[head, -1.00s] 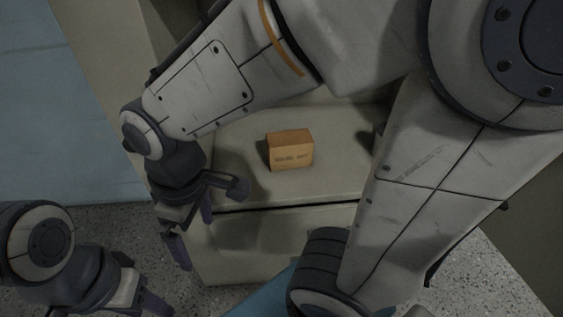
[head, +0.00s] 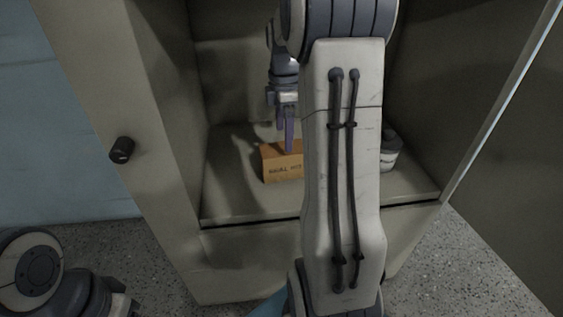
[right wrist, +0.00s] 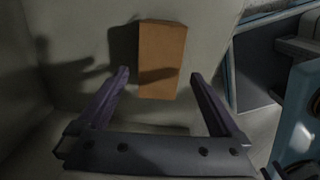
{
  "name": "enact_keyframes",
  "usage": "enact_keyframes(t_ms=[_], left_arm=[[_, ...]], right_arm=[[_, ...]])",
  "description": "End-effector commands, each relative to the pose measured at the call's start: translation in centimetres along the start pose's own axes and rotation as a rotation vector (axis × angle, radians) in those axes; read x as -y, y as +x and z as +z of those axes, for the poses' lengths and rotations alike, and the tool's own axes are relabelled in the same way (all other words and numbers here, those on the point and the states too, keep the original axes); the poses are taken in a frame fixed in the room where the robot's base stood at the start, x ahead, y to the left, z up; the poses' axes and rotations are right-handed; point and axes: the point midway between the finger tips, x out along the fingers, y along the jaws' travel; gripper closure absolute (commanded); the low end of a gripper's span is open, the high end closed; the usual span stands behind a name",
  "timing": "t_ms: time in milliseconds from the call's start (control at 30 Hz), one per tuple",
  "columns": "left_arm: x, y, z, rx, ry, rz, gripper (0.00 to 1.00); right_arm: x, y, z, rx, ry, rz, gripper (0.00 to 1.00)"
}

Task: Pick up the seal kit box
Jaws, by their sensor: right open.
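My right gripper (head: 286,138) points down just above and behind the box's top in that view. In the right wrist view the box (right wrist: 162,50) lies ahead of the gripper, and the open fingers (right wrist: 160,74) stand apart with nothing between them. My left gripper (head: 122,303) is only partly in view at the bottom left, and its jaws are not clear.
The cabinet shelf (head: 235,203) has walls at both sides and behind. A grey and white round container (head: 389,152) stands right of the box, partly behind my arm. A cabinet door with a dark knob (head: 121,150) is at the left. Speckled floor lies in front.

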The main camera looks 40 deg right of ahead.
Motion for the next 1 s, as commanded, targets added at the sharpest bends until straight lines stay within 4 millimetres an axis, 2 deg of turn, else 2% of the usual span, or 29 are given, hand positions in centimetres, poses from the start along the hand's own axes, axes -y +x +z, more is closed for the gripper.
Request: enact_keyframes(t_ms=[33,133,367,667,933,967,1000], left_arm=[[0.1,0.8,0.1,0.0,0.0,0.0,0.5],[0.1,1.6,0.1,0.0,0.0,0.0,0.5],[0.2,2.5,0.1,0.0,0.0,0.0,0.5],[0.4,5.5,0.3,0.0,0.0,0.0,0.5],[0.4,5.5,0.3,0.0,0.0,0.0,0.5],[0.4,5.5,0.3,0.0,0.0,0.0,0.5],[0.4,5.5,0.3,0.0,0.0,0.0,0.5]], right_arm=[[0.1,1.3,-0.1,0.0,-0.001,-0.003,0.0],[0.1,3.0,-0.1,0.0,-0.001,-0.003,0.0],[0.0,4.8,-0.2,0.0,-0.001,0.0,0.0],[0.0,9.0,-0.4,-0.001,-0.001,-0.002,0.0],[0.0,9.3,-0.3,-0.001,0.0,-0.001,0.0],[0.0,9.3,-0.3,-0.001,0.0,-0.001,0.04],[0.0,9.3,-0.3,-0.001,0.0,-0.001,0.19]])
